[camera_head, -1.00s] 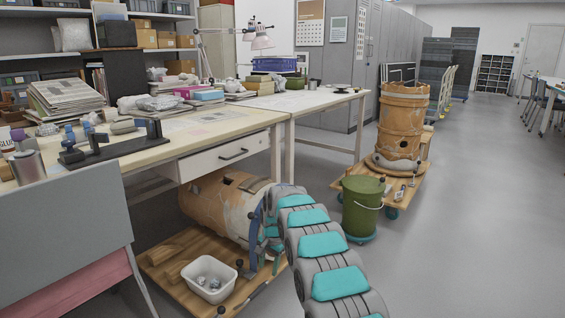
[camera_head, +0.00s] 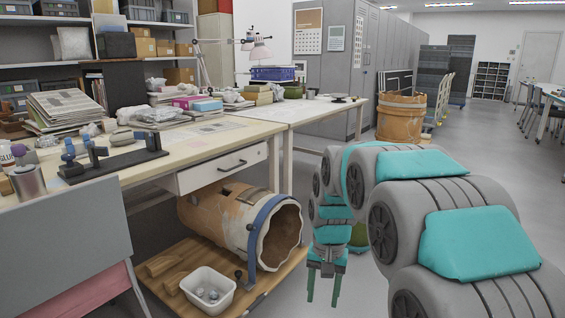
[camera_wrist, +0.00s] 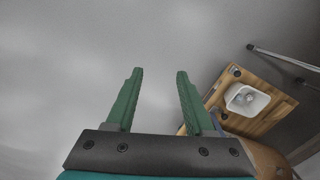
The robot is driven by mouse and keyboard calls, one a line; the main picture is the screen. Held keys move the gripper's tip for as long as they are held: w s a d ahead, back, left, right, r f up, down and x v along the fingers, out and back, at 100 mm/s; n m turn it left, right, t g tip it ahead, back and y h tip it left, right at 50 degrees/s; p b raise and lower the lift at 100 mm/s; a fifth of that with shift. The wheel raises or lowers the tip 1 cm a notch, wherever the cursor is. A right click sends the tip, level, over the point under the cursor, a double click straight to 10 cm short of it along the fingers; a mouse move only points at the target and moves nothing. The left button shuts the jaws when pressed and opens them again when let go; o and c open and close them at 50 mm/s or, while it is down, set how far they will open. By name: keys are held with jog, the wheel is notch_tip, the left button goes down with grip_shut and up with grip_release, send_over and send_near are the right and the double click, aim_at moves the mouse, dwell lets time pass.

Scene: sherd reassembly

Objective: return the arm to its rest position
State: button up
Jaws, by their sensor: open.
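My gripper (camera_head: 324,287) hangs fingers down over the grey floor, to the right of the large patched clay vessel, in the head view. Its two green fingers are apart with nothing between them; the wrist view (camera_wrist: 155,95) also shows them open over bare floor. My arm (camera_head: 400,200) arches up from the lower right corner and then bends down to the gripper. It hides most of the green bucket and part of the far wooden dolly.
The clay vessel (camera_head: 225,220) lies on a wooden board (camera_head: 255,285) under the workbench (camera_head: 190,145), with a blue band around it. A white tub (camera_head: 196,305) sits on the board. Another vessel (camera_head: 400,118) stands behind my arm. The floor at right is open.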

jog(key=s+d+n+p, duration=0.1)
jog(key=s+d, duration=0.2)
jog(key=s, duration=1.2)
jog(key=s+d+r+n+g, duration=0.1)
jog(key=s+d+n, duration=0.1)
jog(key=s, duration=1.4)
jog(key=shift+d+p, duration=0.4)
jog(key=shift+d, duration=0.1)
jog(key=shift+s+r, duration=0.1)
